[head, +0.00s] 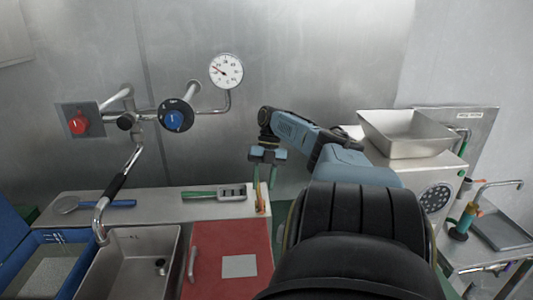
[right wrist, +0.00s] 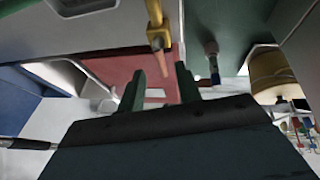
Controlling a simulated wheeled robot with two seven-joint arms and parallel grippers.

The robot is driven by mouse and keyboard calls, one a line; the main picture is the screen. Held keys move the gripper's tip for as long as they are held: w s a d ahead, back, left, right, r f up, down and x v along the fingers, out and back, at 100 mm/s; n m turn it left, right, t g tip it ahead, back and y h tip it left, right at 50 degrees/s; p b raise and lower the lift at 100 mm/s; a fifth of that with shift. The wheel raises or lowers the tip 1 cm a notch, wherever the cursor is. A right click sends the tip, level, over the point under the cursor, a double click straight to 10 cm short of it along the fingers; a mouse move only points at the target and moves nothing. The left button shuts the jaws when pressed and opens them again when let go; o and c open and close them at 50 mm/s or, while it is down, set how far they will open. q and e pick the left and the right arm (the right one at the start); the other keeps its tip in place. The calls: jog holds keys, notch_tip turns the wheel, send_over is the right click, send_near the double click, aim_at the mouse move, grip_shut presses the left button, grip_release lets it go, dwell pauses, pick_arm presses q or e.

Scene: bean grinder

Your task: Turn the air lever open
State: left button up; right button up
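My right gripper (head: 264,182) hangs in the middle of the head view with its fingers pointing down. In the right wrist view my right gripper's (right wrist: 160,84) two green fingers are apart with nothing between them. A small yellow fitting with an orange lever-like handle (head: 261,201) sits just below the fingers at the counter's right end. It also shows in the right wrist view as a yellow body with an orange handle (right wrist: 156,38), beyond the fingertips and apart from them. I take it for the air lever, but no label is readable. My left gripper is out of view.
A red board (head: 215,265) and a metal sink (head: 140,255) lie at the front. A red knob (head: 78,123), blue knob (head: 173,120) and gauge (head: 226,70) are on the wall.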

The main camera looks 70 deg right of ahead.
jog(key=v, duration=0.9)
jog(key=shift+r, duration=0.1)
dwell(0.3)
dwell(0.8)
jog(key=shift+x, duration=3.65)
